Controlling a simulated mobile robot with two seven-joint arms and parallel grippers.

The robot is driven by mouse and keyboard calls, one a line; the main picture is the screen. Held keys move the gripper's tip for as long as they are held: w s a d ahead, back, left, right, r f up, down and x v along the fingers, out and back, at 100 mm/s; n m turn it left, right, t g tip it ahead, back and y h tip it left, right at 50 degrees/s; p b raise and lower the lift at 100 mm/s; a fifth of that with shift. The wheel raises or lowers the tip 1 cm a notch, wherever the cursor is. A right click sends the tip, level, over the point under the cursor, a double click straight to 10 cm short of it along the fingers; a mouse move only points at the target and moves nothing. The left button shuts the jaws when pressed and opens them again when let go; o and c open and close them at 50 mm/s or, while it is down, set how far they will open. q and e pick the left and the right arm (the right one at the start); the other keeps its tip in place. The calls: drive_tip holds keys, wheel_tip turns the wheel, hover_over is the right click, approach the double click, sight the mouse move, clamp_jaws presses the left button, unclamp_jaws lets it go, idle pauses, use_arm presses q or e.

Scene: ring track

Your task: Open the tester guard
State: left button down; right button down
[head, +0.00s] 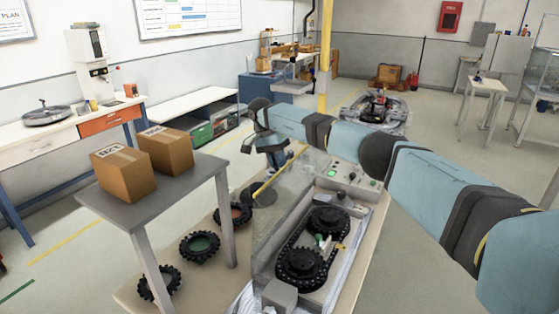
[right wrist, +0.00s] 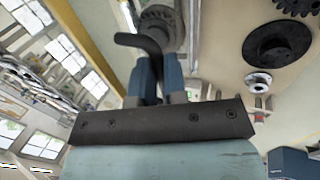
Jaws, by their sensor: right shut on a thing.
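The tester (head: 360,215) stands at the lower middle of the head view, with two black sprockets and a chain in its bed. Its guard (head: 287,192) is a clear panel with a yellow edge, raised along the tester's left side. The bed shows uncovered from above. My right gripper (head: 275,164) is at the guard's upper edge. In the right wrist view its fingers (right wrist: 158,82) are shut on a black curved handle (right wrist: 140,42), with a yellow bar beside it. The exact tilt of the clear panel is hard to tell. My left gripper is not in view.
A grey table (head: 196,190) with two cardboard boxes (head: 124,173) stands left of the tester. Several black toothed rings (head: 200,246) lie on the beige surface between them. My right arm crosses above the tester. Open floor lies at the right.

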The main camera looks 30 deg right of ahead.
drive_tip(key=shift+s+f, duration=0.1)
drive_tip(key=shift+f, duration=0.3)
drive_tip(key=c, duration=1.3)
unclamp_jaws()
drive_tip(key=shift+o, duration=0.7)
drive_tip(key=shift+w+f, duration=0.1)
drive_tip(key=shift+w, duration=0.15)
drive_tip(key=b+v, duration=0.1)
drive_tip(key=v, duration=1.3)
drive_tip(key=shift+s+d, duration=0.1)
drive_tip(key=shift+d, duration=0.05)
